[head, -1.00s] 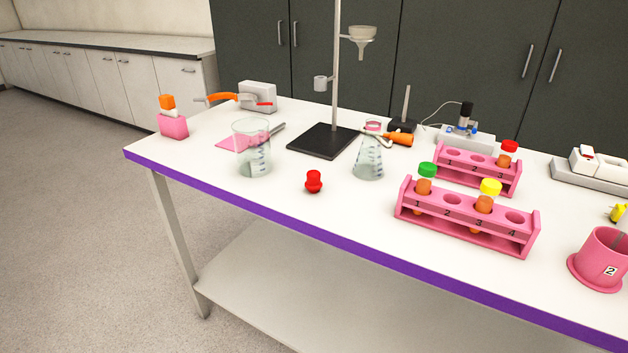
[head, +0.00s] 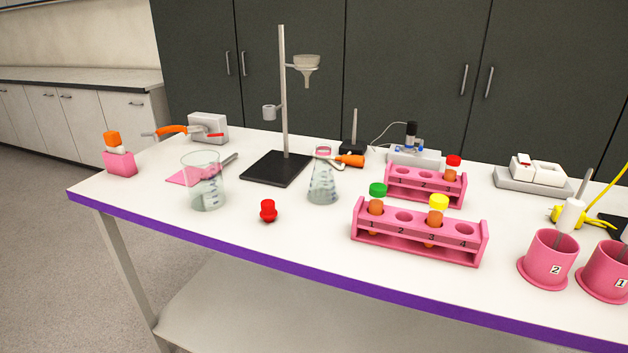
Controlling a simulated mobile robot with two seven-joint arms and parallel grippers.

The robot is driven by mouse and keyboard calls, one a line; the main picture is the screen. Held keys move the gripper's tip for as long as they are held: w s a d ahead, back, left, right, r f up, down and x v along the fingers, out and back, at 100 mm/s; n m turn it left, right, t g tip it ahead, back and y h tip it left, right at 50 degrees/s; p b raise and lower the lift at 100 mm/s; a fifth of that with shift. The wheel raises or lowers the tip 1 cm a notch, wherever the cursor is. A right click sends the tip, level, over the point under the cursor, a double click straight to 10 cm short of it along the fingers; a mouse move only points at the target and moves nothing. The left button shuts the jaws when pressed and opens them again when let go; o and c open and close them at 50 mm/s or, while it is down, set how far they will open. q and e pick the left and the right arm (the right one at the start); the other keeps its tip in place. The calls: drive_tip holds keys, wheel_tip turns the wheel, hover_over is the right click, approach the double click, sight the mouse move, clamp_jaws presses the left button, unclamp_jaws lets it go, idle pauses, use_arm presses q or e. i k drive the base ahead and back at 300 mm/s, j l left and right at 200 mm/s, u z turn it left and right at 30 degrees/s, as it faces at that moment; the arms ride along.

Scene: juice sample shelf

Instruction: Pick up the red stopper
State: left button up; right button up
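The red stopper (head: 268,211) stands on the white bench top near its front edge in the head view. Neither of my grippers is in view.
A pink rack (head: 418,238) with green-capped and yellow-capped tubes stands right of the stopper; a smaller pink rack (head: 425,186) is behind it. A black-based stand (head: 277,168) rises behind. Pink cups (head: 549,260) are at right. The bench (head: 310,250) is clear around the stopper.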

sight(268, 213)
drive_tip(key=i+j+u, duration=0.15)
drive_tip(key=j, duration=0.25)
drive_tip(key=i+j+u, duration=0.1)
drive_tip(key=j, duration=0.3)
drive_tip(key=i+j+u, duration=0.15)
drive_tip(key=j, duration=0.25)
drive_tip(key=i+j+u, duration=0.1)
drive_tip(key=j, duration=0.25)
drive_tip(key=i, duration=0.1)
